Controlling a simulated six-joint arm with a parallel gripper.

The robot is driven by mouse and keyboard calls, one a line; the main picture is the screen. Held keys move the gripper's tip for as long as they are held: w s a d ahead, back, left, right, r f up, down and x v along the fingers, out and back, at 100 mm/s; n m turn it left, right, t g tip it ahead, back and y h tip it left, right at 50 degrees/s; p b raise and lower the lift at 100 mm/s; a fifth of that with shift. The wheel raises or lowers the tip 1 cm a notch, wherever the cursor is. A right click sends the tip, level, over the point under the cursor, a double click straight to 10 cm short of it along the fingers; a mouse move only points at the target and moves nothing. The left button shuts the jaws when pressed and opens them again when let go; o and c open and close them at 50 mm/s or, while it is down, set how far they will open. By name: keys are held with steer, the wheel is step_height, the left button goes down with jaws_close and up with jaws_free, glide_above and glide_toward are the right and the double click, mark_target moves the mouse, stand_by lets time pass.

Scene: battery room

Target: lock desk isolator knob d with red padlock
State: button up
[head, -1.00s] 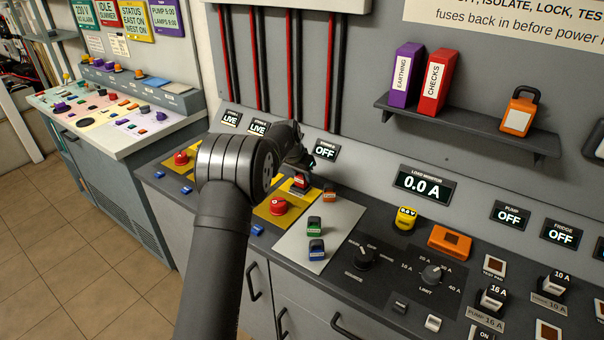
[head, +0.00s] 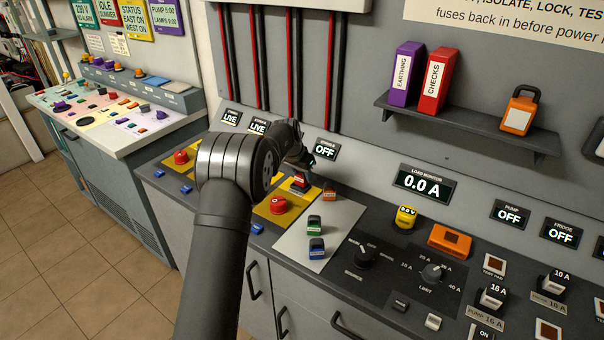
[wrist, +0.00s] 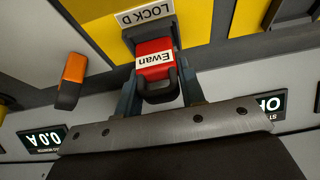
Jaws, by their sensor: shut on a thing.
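The red padlock (wrist: 153,62), with a white "Ewan" label and dark shackle, is between the fingers of my gripper (wrist: 158,98) in the wrist view. My gripper is shut on it. In the head view the padlock (head: 300,182) shows below my gripper, at the yellow plate (head: 262,210) area. A red knob (head: 278,205) sits in front of it; its letter is not readable.
An orange padlock (head: 329,192) stands close to the right of my gripper. Green (head: 314,223) and blue (head: 316,246) padlocks stand on the light grey pad (head: 345,217). The wall behind carries an "OFF" display (head: 326,150). The pad's middle is clear.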

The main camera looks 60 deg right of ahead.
steer(key=shift+f, duration=0.6)
steer(key=o, duration=0.8)
steer(key=shift+c, duration=0.2)
steer(key=shift+r, duration=0.1)
steer(key=v, duration=1.1)
steer(key=shift+x, duration=4.4)
steer(key=shift+a, duration=0.1)
